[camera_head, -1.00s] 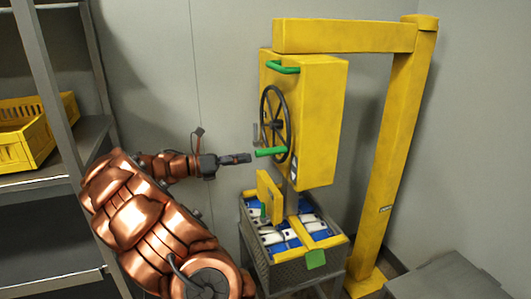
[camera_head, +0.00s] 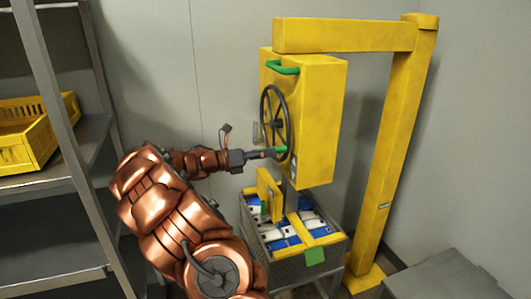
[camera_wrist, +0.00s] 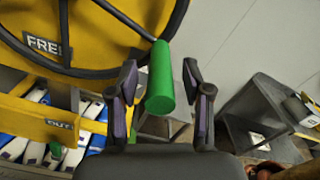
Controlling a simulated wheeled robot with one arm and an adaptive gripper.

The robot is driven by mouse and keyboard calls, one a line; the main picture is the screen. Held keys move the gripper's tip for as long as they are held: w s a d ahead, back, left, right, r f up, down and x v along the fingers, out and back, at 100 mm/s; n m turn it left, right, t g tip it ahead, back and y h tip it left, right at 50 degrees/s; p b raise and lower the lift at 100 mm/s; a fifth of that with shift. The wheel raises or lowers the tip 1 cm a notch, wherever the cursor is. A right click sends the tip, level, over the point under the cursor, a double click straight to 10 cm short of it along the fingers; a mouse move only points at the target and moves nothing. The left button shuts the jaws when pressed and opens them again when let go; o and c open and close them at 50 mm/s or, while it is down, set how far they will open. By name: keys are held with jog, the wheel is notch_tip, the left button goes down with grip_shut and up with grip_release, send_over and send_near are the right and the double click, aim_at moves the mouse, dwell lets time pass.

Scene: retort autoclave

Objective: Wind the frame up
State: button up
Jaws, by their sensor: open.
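A black spoked handwheel (camera_head: 273,123) is mounted on the side of a yellow box (camera_head: 318,120) that hangs from a yellow post and beam. A green crank handle (camera_wrist: 160,78) sticks out from the wheel's rim, low on the wheel. My gripper (camera_wrist: 160,90) is open, with one finger on each side of the green handle; I cannot tell whether either finger touches it. In the head view my gripper (camera_head: 268,153) covers part of the handle. Below the box, a yellow frame (camera_head: 298,230) lies across a grey crate (camera_head: 285,268) of blue and white packs.
A shelf with a yellow basket (camera_head: 40,130) stands left. A grey bench (camera_head: 450,280) is at lower right.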

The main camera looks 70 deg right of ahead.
jog(key=shift+c, duration=0.3)
grip_shut()
dwell(0.3)
